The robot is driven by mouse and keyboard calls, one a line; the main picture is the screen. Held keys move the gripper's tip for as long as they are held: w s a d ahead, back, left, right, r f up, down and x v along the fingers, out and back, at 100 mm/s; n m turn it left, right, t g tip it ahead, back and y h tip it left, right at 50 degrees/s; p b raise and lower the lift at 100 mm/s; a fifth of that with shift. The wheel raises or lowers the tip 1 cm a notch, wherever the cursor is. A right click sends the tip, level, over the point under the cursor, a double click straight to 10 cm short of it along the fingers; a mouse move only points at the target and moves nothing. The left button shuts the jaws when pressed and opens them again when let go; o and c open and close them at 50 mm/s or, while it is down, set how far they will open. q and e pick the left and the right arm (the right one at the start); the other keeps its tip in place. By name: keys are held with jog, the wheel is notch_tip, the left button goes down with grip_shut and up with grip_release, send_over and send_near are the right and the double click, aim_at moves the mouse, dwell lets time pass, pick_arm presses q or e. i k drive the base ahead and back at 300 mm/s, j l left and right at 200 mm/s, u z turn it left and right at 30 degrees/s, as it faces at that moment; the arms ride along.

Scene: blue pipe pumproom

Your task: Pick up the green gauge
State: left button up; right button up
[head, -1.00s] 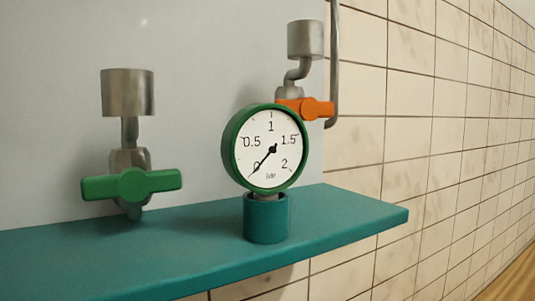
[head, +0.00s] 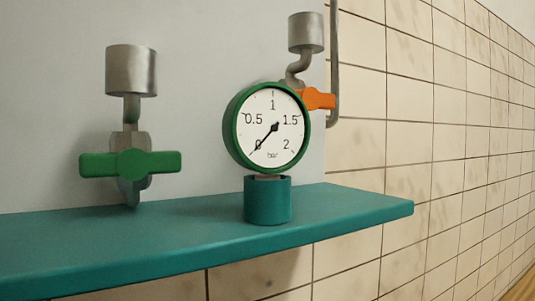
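The green gauge (head: 270,128) has a round white dial with a green rim, and its needle points near 0. It stands upright in a teal cylindrical holder (head: 267,201) on the teal shelf (head: 330,215), towards the shelf's right end. Neither of my grippers shows in the head view.
A valve with a green handle (head: 130,163) and a metal cylinder on top stands left of the gauge. An orange-handled valve (head: 319,98) on a bent pipe is close behind the gauge's upper right. A tiled wall (head: 430,130) runs along the right. The shelf front is clear.

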aim_at(266, 128)
jog(key=k+l+u, duration=0.3)
jog(key=k+l, duration=0.2)
jog(key=l, duration=0.3)
jog(key=k+l+u, duration=0.3)
jog(key=k+l, duration=0.3)
jog(key=k+l+u, duration=0.15)
jog(key=l, duration=0.3)
jog(key=l+u, duration=0.15)
jog(key=l, duration=0.3)
jog(key=k+l+u, duration=0.15)
jog(key=l, duration=0.65)
